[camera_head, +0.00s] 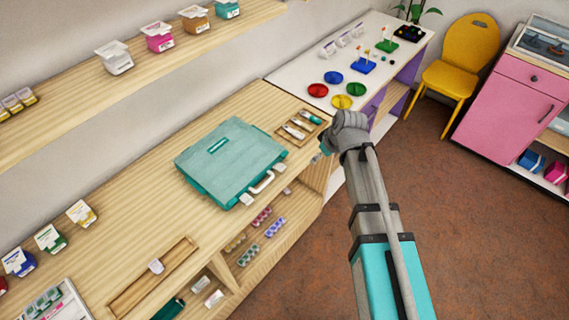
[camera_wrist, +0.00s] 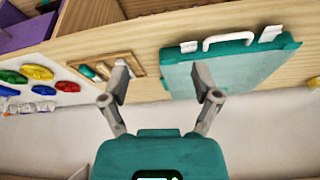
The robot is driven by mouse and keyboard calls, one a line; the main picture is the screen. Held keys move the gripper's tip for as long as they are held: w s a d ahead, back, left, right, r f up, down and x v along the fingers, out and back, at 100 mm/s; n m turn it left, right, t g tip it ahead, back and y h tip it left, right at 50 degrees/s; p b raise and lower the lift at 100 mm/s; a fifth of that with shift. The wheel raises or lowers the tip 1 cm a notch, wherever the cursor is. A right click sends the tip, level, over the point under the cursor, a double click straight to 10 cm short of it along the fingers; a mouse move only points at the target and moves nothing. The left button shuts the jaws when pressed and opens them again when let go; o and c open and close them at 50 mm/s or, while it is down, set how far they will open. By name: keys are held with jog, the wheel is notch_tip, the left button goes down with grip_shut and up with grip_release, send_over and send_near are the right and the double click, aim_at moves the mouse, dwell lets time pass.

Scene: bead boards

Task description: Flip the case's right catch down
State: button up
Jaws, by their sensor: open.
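A closed teal case (camera_head: 225,155) lies flat on the wooden counter, its white handle (camera_head: 262,183) at the front edge. White catches flank the handle: the right catch (camera_head: 279,168) and the left catch (camera_head: 246,199). In the wrist view the case (camera_wrist: 225,75) appears turned around, with the right catch (camera_wrist: 189,46) left of the handle (camera_wrist: 228,40) and the other catch (camera_wrist: 270,33) to its right. How far each catch is tipped is too small to tell. My gripper (camera_head: 321,155) is open and empty, right of the case and apart from it; its spread fingers show in the wrist view (camera_wrist: 160,78).
A small wooden tray (camera_head: 285,137) with small items sits right of the case. A long wooden tray (camera_head: 120,302) lies at the front left. Open shelves with small packs are below the counter edge. Coloured dishes (camera_head: 333,77) stand on the white table beyond.

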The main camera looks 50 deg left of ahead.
aim_at(283, 168)
jog(key=s+a+r+n, duration=0.1)
jog(key=s+a+n, duration=0.1)
jog(key=s+a, duration=0.3)
jog(key=shift+r+p, duration=0.2)
jog(key=shift+p, duration=0.15)
jog(key=shift+f, duration=0.2)
jog(key=b+x, duration=0.8)
jog(key=x, duration=0.1)
jog(key=b+x, duration=0.4)
jog(key=shift+s+a+f+b, duration=0.15)
jog(key=shift+s+b, duration=0.15)
jog(key=shift+b, duration=0.1)
dwell(0.4)
